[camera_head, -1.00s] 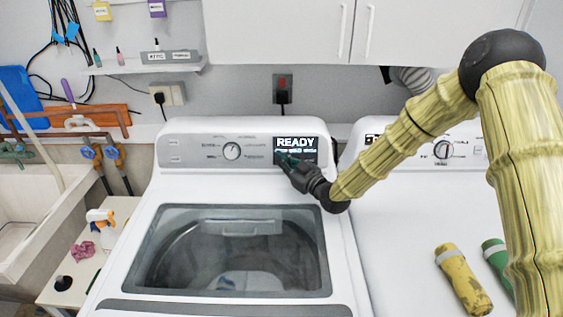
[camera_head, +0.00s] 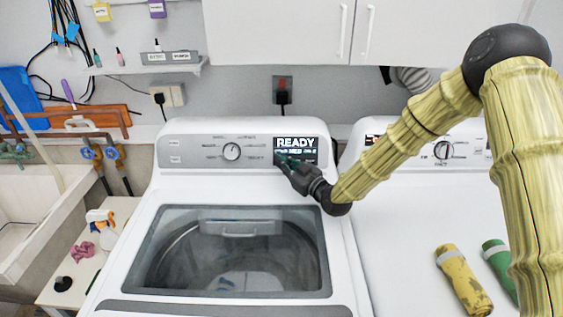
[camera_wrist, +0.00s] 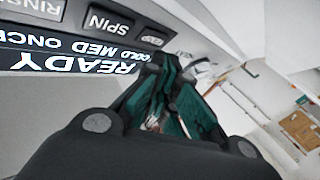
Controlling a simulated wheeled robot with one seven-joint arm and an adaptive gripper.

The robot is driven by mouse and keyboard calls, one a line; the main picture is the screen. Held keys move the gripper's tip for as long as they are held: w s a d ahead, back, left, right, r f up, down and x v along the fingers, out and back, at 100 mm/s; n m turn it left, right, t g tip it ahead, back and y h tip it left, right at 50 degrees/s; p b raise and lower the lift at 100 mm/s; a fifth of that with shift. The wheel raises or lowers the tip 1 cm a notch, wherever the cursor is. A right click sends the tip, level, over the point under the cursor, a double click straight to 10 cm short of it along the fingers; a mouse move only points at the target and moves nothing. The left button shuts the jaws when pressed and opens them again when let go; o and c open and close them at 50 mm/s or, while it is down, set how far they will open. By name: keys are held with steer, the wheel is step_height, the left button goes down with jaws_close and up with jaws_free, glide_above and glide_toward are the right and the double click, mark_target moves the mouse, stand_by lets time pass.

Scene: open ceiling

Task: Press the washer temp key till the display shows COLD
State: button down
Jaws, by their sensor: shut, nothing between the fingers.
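The washer (camera_head: 172,190) is the white top loader in the middle of the head view. Its black display (camera_head: 309,155) reads READY in large letters with a smaller line below. In the wrist view the display (camera_wrist: 60,62) appears upside down, and the smaller line reads COLD MED ONCE. My gripper (camera_head: 283,158) is shut and empty, its tips at the display's lower left corner. In the wrist view its green-lined fingers (camera_wrist: 165,85) are beside the display's end. The temp key cannot be made out; I cannot tell whether the fingertips touch a key.
Labelled keys, including SPIN (camera_wrist: 110,23), lie beside the display in the wrist view. A second white machine (camera_head: 400,215) stands at right with yellow (camera_head: 462,280) and green (camera_head: 499,266) cylinders on top. Cabinets (camera_head: 277,30) hang above.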

steer(key=shift+s+r, duration=0.3)
steer(key=shift+s, duration=0.5)
steer(key=shift+s+r, duration=0.3)
steer(key=shift+s, duration=0.45)
steer(key=shift+s+r, duration=0.3)
steer(key=shift+s, duration=0.5)
